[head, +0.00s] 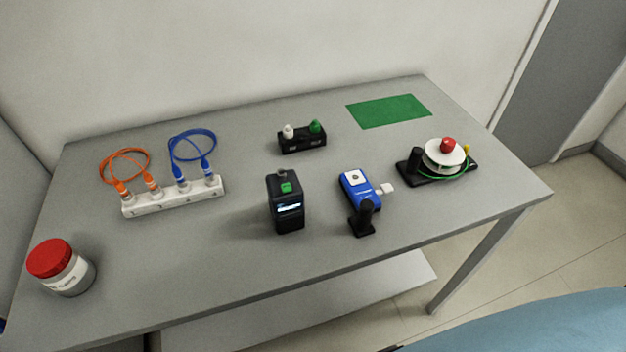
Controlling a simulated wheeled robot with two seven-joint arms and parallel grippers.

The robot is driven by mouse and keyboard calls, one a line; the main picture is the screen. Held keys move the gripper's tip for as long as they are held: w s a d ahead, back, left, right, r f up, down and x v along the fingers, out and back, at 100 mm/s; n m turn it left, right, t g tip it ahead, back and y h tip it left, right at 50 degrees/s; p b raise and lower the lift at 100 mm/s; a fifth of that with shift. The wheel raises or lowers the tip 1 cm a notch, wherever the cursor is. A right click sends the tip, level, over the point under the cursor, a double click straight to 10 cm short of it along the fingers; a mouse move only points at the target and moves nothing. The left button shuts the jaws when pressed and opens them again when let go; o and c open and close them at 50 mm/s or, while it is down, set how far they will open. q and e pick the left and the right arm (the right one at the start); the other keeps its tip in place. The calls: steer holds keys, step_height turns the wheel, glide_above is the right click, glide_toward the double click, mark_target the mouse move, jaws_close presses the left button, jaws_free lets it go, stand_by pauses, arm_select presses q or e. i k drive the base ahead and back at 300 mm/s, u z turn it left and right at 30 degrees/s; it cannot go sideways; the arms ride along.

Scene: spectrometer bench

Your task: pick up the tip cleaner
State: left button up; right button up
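No object is readably marked as the tip cleaner, so I cannot tell for certain which one it is. A blue handheld device (356,190) with a white square on top lies right of the table's middle, a small white piece (388,189) at its right side. A black rack (302,144) behind holds one white-capped and one green-capped piece. A black box (286,208) with a green button and lit screen stands left of the blue device. Neither of my grippers is in view.
A grey table (230,275) carries everything. A white strip (175,197) with orange and blue cables is at left. A red-lidded jar (67,273) stands near the front left. A green mat (389,111) and a black-based fixture (437,174) are at right. The front middle is clear.

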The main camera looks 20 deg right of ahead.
mark_target(361, 193)
steer(key=u, duration=1.35)
steer(key=k, duration=1.3)
steer(key=z, duration=1.4)
steer(key=i, duration=0.5)
steer(key=z, duration=0.05)
